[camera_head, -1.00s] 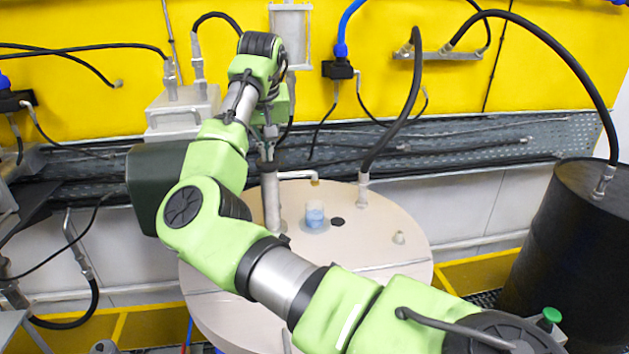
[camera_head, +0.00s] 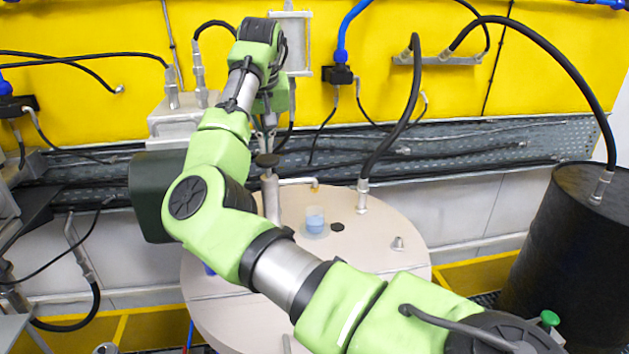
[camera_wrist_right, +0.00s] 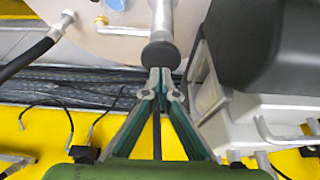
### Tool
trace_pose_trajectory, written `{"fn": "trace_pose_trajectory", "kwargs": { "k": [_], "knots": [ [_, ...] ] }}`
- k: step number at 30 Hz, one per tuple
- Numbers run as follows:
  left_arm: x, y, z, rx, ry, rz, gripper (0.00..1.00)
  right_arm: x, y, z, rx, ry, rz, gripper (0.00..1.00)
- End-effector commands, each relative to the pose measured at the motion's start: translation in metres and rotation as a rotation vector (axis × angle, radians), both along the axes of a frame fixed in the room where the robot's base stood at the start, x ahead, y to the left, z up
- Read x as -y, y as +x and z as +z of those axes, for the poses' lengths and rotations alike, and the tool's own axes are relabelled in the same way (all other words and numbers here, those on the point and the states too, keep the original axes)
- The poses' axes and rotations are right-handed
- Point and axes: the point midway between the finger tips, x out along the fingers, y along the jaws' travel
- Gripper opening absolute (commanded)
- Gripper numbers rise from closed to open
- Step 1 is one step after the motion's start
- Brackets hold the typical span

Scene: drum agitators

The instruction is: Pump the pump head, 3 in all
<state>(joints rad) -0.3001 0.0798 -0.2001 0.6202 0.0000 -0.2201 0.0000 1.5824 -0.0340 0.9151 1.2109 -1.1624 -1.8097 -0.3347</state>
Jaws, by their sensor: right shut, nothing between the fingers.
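The pump head (camera_head: 267,160) is a dark round cap on top of a grey metal pump tube (camera_head: 271,200) that stands upright on the beige drum lid (camera_head: 370,240). A side spout (camera_head: 300,181) points right. A clear beaker (camera_head: 315,220) with blue liquid stands on the lid near the spout. My right gripper (camera_head: 269,135) is shut and empty, pointing down just above the pump head. In the right wrist view the shut fingertips (camera_wrist_right: 160,76) meet the edge of the dark cap (camera_wrist_right: 160,55) in the picture; I cannot tell whether they touch. My left gripper is not in view.
A black drum (camera_head: 565,240) stands at the right with a black hose (camera_head: 570,65) arching into it. Another hose (camera_head: 395,125) enters the beige lid right of the beaker. A yellow wall (camera_head: 100,95) with a cable tray (camera_head: 470,145) closes the back.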

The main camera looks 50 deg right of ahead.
Motion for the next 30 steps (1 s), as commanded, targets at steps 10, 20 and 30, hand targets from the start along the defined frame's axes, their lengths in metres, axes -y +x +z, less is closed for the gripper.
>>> {"fn": "trace_pose_trajectory", "kwargs": {
  "k": [10,20,30],
  "knots": [
    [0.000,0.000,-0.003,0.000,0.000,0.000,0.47,0.000,0.000,-0.004,0.000,0.000,0.000,0.00],
    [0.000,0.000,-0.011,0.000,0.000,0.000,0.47,0.000,0.000,-0.020,0.000,0.000,0.001,0.00],
    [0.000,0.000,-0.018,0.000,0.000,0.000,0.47,0.000,0.000,-0.036,-0.002,0.001,0.000,0.00]
  ]
}}
